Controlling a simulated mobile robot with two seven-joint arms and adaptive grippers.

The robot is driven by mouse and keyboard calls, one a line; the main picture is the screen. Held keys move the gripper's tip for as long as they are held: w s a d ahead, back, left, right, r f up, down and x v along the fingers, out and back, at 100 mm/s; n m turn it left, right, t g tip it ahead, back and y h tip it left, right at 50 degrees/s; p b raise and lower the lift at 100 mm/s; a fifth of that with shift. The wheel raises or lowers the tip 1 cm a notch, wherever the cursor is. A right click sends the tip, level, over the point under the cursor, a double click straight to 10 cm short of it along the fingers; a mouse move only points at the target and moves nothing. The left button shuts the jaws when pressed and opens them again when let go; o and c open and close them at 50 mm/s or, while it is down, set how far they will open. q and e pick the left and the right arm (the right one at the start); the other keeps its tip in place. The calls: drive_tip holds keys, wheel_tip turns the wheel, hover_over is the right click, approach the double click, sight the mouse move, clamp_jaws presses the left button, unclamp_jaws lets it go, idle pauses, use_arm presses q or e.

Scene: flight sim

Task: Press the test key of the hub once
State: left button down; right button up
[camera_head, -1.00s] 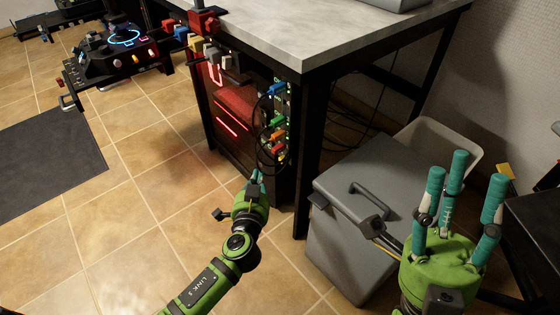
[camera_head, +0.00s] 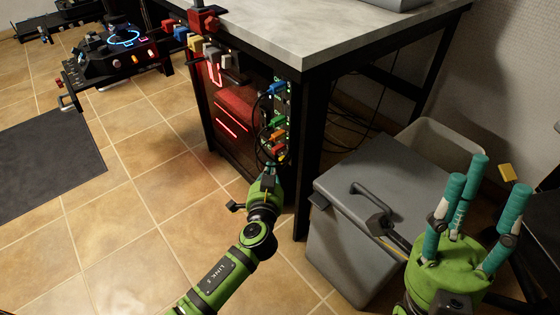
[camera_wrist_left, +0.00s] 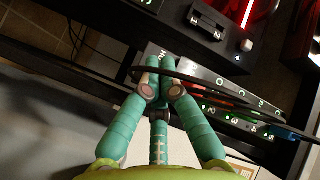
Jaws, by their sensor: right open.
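The hub (camera_head: 281,104) is an upright panel with colored plugs and small green lights, mounted at the side of the glowing red computer case under the table. In the left wrist view, the hub (camera_wrist_left: 213,84) is a pale strip with round ports and numbered green lights. My left gripper (camera_head: 271,168) is at the lower end of the hub. In the wrist view its teal fingertips (camera_wrist_left: 160,82) are drawn together with nothing seen between them, at the hub's near end. I cannot tell whether they touch it. The test key cannot be made out. My right gripper (camera_head: 462,190) is open and empty.
A black cable (camera_wrist_left: 190,77) passes across the left fingertips. Plug cables hang beside the hub. The table leg (camera_head: 305,160) stands just right of it. A grey lidded bin (camera_head: 345,235) is between my arms. Tiled floor (camera_head: 150,215) is free at the left.

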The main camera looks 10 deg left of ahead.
use_arm(q)
drive_tip(key=shift+w, duration=0.1)
idle(0.8)
drive_tip(key=shift+w+d, duration=0.25)
drive_tip(key=shift+w+d+b, duration=0.3)
drive_tip(key=shift+w+b, duration=0.05)
drive_tip(key=shift+b, duration=0.15)
idle(0.6)
drive_tip(key=shift+s+a, duration=0.1)
idle(0.3)
drive_tip(key=shift+s+a, duration=0.45)
drive_tip(key=shift+s, duration=0.15)
